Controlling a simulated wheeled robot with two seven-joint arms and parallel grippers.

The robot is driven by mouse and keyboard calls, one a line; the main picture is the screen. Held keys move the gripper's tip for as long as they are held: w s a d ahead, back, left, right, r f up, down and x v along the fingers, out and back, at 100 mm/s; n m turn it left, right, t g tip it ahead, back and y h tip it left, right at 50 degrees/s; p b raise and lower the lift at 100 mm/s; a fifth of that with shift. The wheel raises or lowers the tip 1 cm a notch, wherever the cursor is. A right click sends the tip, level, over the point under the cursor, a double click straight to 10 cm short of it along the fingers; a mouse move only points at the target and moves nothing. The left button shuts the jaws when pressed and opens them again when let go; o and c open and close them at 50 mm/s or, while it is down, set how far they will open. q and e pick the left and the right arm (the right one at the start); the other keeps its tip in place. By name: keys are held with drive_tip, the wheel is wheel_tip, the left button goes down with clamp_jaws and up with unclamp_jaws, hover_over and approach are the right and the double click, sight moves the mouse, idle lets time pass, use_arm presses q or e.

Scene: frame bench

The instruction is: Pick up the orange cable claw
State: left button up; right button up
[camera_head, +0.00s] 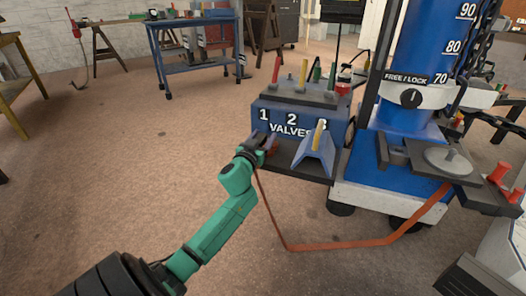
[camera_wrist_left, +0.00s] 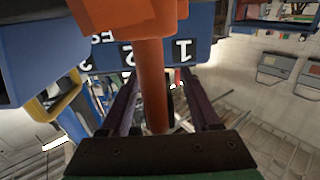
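The orange cable claw (camera_wrist_left: 125,14) fills the top middle of the left wrist view, with an orange cylindrical part (camera_wrist_left: 152,85) running down between my fingers. In the head view only a small orange-brown bit of the claw (camera_head: 271,145) shows at the valve stand; my gripper hides much of it. My left gripper (camera_head: 262,140) is at the claw, at the stand's front left. Its dark fingers in the wrist view (camera_wrist_left: 161,90) are apart, on either side of the cylinder, with a gap visible on the right. My right gripper is not in view.
The blue valve stand (camera_head: 262,103), numbered 1, 2, 3, has coloured levers on top and a blue bracket (camera_head: 315,155) right of my gripper. An orange cable (camera_head: 340,244) runs down to the floor and right to the blue frame bench (camera_head: 400,170). Floor at left is clear.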

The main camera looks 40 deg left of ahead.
use_arm(q)
clamp_jaws()
idle(1.2)
